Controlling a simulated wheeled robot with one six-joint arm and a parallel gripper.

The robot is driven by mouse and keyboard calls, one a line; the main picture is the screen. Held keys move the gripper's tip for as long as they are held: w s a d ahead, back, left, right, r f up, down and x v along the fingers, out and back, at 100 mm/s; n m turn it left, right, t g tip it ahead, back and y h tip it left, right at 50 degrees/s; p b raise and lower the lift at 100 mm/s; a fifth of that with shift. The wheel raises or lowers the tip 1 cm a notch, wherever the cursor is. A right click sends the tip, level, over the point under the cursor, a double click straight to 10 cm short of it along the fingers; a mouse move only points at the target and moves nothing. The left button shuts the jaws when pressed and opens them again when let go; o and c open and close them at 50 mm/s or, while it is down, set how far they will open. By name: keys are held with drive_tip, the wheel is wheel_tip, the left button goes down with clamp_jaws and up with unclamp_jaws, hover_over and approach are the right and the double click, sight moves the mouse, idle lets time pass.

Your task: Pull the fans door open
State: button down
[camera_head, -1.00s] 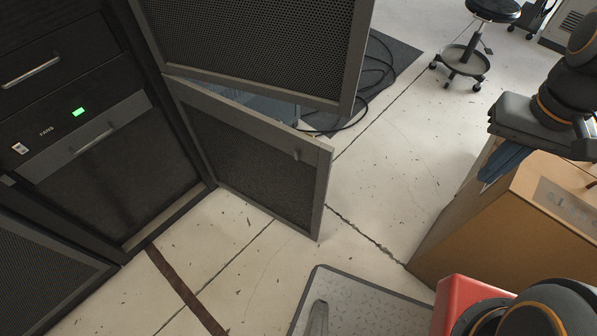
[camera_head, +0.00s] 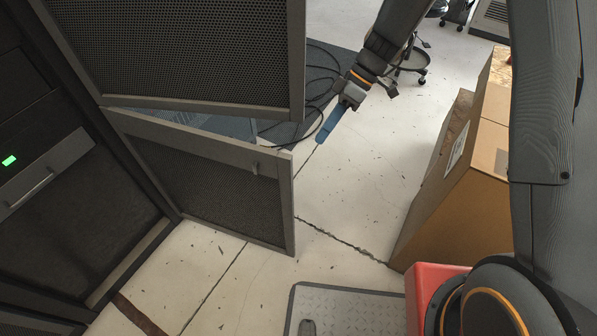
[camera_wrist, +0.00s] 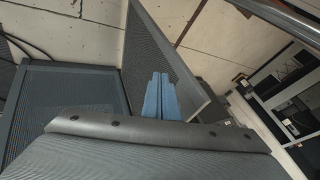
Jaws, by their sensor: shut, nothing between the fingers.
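A low mesh door (camera_head: 215,188) with a grey frame stands swung out from the dark rack, below a larger open mesh door (camera_head: 180,50). A small handle (camera_head: 255,168) is near the low door's top outer corner. The FANS label seen earlier is out of view, so I cannot confirm which door it names. My gripper (camera_head: 321,138), with blue fingers, is shut and empty, right of both doors and apart from the handle in the picture. In the wrist view the blue fingers (camera_wrist: 160,78) overlap a mesh panel (camera_wrist: 163,45); contact cannot be told.
The rack front has a green display (camera_head: 9,160) and a bar handle (camera_head: 30,188). Cardboard boxes (camera_head: 455,200) stand at the right. A dark mat with cables (camera_head: 315,90) and a wheeled stool (camera_head: 410,60) are behind. Pale floor between the low door and boxes is clear.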

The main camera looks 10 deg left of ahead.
drive_tip(key=s+a+f+p, duration=0.3)
drive_tip(key=s+a+f, duration=0.3)
drive_tip(key=s+f, duration=0.1)
drive_tip(key=shift+s+f, duration=0.3)
drive_tip(key=shift+f, duration=0.4)
drive_tip(key=shift+d, duration=0.1)
